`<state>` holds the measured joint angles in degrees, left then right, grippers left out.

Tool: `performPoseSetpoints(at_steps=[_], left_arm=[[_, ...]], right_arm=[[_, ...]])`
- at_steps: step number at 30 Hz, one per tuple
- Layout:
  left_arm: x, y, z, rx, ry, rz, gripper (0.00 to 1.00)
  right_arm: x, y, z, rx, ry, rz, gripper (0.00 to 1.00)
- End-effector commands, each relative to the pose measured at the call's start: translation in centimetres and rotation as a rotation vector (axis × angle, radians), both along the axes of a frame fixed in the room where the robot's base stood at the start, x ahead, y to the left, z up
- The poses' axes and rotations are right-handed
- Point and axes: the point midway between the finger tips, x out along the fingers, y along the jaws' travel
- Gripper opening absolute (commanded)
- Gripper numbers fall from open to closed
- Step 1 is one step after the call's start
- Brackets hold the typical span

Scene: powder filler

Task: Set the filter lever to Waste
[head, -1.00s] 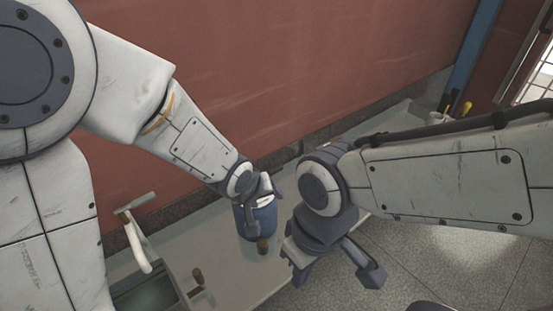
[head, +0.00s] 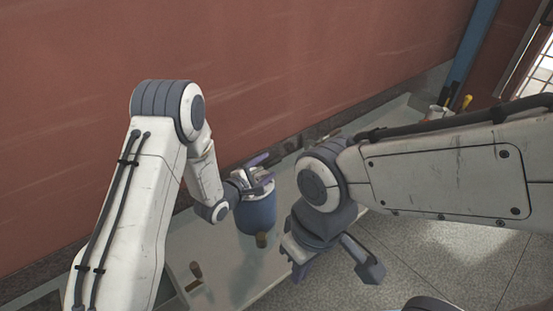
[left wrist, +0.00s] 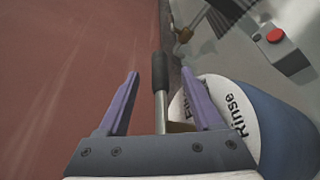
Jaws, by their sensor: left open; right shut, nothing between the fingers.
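The blue canister (head: 257,212) stands on the bench with a white top; in the left wrist view its white label disc (left wrist: 222,112) reads "Rinse" and, partly hidden, "Filt…". A lever with a metal rod and black grip (left wrist: 159,72) rises by the disc, lying between my left fingers in the picture; contact cannot be told. "Waste" is not readable. My left gripper (head: 262,168) is open over the canister's top; its purple fingers also show in the left wrist view (left wrist: 160,100). My right gripper (head: 297,264) is shut and empty, right of the canister.
A red wall (head: 250,70) rises close behind the bench (head: 225,265). A grey box with a red button (left wrist: 275,37) shows in the left wrist view. Yellow-handled tools (head: 466,102) stand far right.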

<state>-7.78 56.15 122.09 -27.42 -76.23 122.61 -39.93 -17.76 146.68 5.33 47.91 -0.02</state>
Motion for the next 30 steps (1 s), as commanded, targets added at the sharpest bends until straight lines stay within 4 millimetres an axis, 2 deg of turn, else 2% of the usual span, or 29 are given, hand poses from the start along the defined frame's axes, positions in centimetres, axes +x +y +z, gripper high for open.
performPoseSetpoints(at_steps=[6,10,22,23,27,28,30], left_arm=[[3.2,-2.4,-0.8,0.000,-0.001,-0.002,0.67],[4.4,-3.2,-1.1,0.002,-0.001,-0.002,0.67],[5.2,-3.7,-1.4,0.002,0.001,0.000,0.67],[5.2,-3.7,-1.4,0.002,0.001,0.000,0.63],[5.1,-3.7,-1.4,0.002,0.001,0.000,0.10],[5.1,-3.6,-1.4,0.002,0.001,0.000,0.00],[5.1,-3.6,-1.4,0.002,0.001,0.000,0.00]], right_arm=[[0.0,0.0,0.5,0.000,0.000,0.000,0.00],[0.0,0.0,0.6,0.000,0.000,0.000,0.00],[0.0,0.0,0.6,0.000,0.000,0.000,0.00],[0.0,0.0,0.6,0.000,0.000,0.000,0.00],[0.0,0.0,0.6,0.000,0.000,0.000,0.00],[0.0,0.0,0.6,0.000,0.000,0.000,0.00],[0.0,0.0,0.6,0.000,0.000,0.000,0.00]])
